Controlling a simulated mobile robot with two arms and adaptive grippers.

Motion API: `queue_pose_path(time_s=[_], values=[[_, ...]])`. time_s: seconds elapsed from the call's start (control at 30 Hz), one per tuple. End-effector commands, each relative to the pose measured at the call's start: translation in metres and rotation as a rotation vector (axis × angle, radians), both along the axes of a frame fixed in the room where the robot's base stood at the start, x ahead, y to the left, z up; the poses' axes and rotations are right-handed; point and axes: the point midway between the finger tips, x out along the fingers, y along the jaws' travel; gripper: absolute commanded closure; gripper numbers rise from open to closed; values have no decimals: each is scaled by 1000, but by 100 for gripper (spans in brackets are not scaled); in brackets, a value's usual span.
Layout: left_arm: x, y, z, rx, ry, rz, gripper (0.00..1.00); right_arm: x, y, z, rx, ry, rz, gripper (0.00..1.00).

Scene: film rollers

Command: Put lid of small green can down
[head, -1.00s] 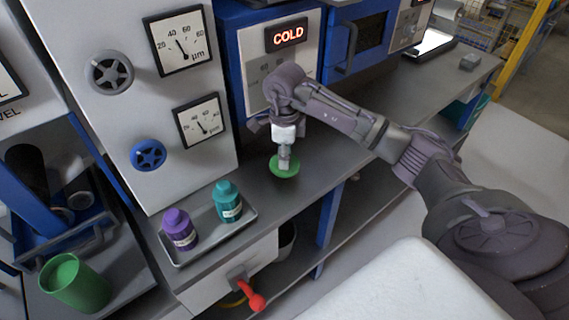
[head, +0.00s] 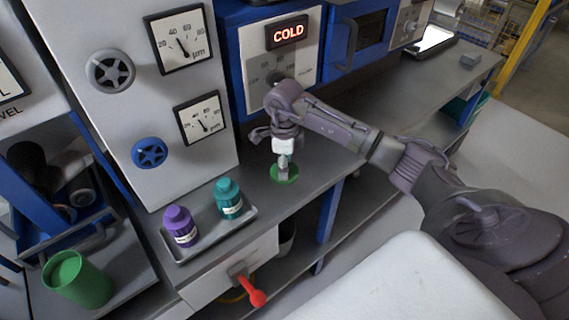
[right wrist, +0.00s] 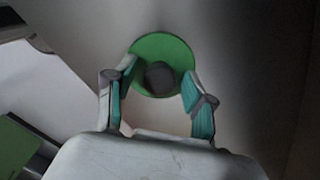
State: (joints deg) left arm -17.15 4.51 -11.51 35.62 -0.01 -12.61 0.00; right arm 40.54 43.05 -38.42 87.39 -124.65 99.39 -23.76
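The round green lid (head: 278,178) lies on the grey counter, below my right gripper (head: 284,171). The right wrist view shows the lid (right wrist: 165,45) from above, with a dark round knob (right wrist: 160,76) at its middle. There the right gripper (right wrist: 160,76) has its two fingers spread over the lid, one on each side of the knob, with visible gaps. Whether the fingertips touch the lid is unclear. My left gripper is not in view.
A metal tray (head: 200,241) with a purple bottle (head: 180,226) and a teal bottle (head: 229,198) is left of the lid. The blue-framed machine with the COLD display (head: 288,33) stands behind.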

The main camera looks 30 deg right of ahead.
Motion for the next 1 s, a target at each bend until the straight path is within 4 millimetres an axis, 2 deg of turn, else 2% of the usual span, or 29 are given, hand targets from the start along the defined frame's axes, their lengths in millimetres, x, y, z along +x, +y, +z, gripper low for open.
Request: queue_pose_path(time_s=[0.17, 0.27, 0.33, 0.8, 1.0], values=[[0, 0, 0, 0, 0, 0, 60, 0, 0, 0, 0, 0, 0, 46], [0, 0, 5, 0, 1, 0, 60, 0, 0, 6, 1, 0, 0, 46], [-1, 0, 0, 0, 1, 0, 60, 1, 0, 11, 0, -4, 0, 46], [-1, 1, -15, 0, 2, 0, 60, 1, -1, 103, -1, -4, 0, 46], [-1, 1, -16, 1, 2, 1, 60, 1, 0, 121, 0, -1, -1, 46]])
